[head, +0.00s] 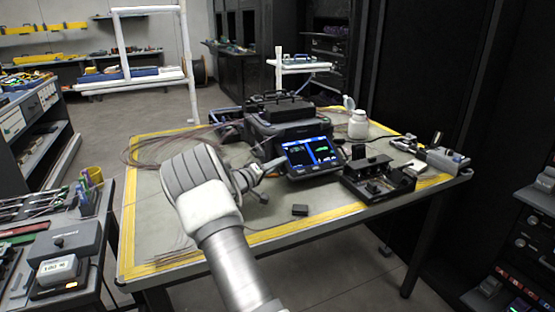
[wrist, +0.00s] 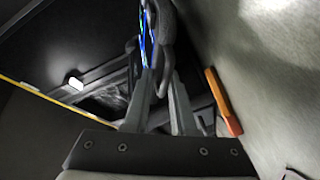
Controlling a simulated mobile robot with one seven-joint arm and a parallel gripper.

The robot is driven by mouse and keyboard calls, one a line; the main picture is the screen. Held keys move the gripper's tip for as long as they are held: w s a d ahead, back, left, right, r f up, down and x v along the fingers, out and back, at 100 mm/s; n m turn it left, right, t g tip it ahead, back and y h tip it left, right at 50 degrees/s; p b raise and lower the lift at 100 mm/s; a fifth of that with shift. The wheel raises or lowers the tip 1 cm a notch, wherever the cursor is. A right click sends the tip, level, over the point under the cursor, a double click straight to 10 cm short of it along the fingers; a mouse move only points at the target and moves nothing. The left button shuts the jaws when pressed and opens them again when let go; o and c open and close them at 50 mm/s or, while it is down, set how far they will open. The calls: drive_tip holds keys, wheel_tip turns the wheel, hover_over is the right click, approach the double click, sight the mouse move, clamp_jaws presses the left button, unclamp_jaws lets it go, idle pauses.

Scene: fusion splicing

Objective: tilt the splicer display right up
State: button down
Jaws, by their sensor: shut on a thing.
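The splicer (head: 285,134) stands on the table with its display (head: 312,155) at the front. The display is lit blue and leans back, facing the front of the table. My gripper (head: 274,166) reaches it from the left and is shut on its left edge. In the wrist view the display (wrist: 155,30) is seen almost edge-on, its rim between the two fingers of my gripper (wrist: 160,80). The exact contact of the fingertips is partly hidden by the rim.
A black device with an open tray (head: 378,181) stands close to the right of the display. A white bottle (head: 358,125) is behind it. A small black block (head: 300,210) lies in front. Loose fibre cables (head: 160,150) lie at the left; the table's front left is mostly clear.

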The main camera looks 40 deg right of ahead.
drive_tip(key=shift+s+a+r+n+y+p, duration=0.25)
drive_tip(key=shift+r+n+p, duration=0.3)
drive_tip(key=shift+p, duration=1.6)
drive_tip(key=shift+s+a+r+n+y+p, duration=0.1)
drive_tip(key=shift+r+n+y+p, duration=0.3)
drive_tip(key=shift+p, duration=1.7)
drive_tip(key=shift+r+n+p, duration=0.15)
drive_tip(key=shift+n+p, duration=0.3)
drive_tip(key=shift+p, duration=0.6)
drive_tip(key=shift+s, duration=0.1)
drive_tip(key=c, duration=1)
unclamp_jaws()
drive_tip(key=shift+a, duration=0.1)
drive_tip(key=shift+o, duration=0.3)
drive_tip(key=shift+r, duration=0.1)
drive_tip(key=p+v, duration=0.2)
drive_tip(key=v, duration=1.5)
drive_tip(key=shift+a, duration=0.2)
